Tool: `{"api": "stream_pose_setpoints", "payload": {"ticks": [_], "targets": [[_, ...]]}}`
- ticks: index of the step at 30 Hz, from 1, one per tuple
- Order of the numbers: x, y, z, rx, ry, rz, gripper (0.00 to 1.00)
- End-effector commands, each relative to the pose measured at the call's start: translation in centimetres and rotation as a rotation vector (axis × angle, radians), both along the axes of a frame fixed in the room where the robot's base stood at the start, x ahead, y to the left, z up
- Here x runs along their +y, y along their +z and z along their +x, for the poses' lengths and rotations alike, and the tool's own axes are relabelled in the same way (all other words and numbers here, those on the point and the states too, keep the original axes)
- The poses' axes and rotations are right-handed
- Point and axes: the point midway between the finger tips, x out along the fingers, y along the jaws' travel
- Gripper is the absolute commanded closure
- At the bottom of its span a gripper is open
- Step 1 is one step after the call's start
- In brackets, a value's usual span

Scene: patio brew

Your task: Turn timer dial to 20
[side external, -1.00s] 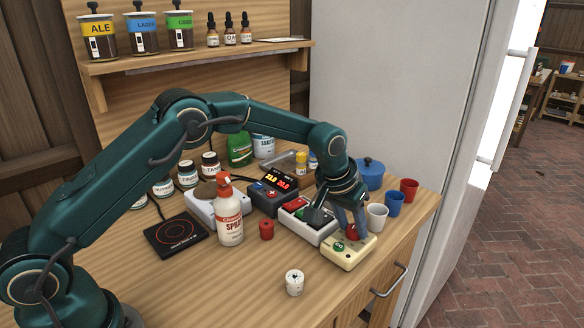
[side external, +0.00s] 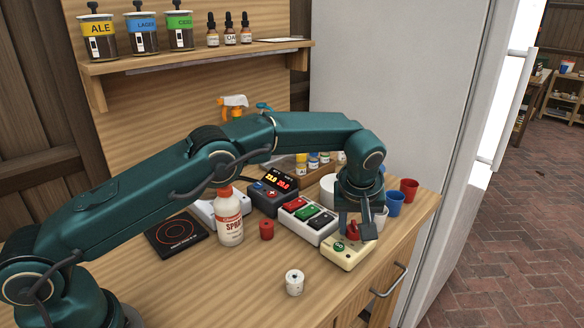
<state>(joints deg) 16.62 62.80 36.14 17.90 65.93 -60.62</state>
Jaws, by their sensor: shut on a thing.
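A cream box (side external: 345,257) stands near the front right edge of the counter. It has a green button (side external: 339,246) and a red dial (side external: 352,231) on its top. My gripper (side external: 359,234) points down over the box and is shut on the red dial. The fingers and wrist hide part of the dial. Its scale and the number it points to are too small to read.
A box with red, green and black switches (side external: 309,221) stands just left of the cream box. Red (side external: 409,188) and blue (side external: 395,203) cups stand to the right.

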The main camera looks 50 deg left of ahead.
Motion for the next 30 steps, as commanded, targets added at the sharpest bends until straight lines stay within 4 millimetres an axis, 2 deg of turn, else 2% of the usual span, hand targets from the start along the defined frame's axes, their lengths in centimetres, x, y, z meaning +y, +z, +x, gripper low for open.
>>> {"api": "stream_pose_setpoints", "payload": {"ticks": [12,29,30], "targets": [[-0.17,-0.02,0.05,-0.001,0.1,-0.004,1.0],[-0.17,-0.03,-0.01,0.002,0.114,-0.003,1.0],[-0.17,-0.04,-0.01,0.002,0.114,-0.003,0.51]]}}
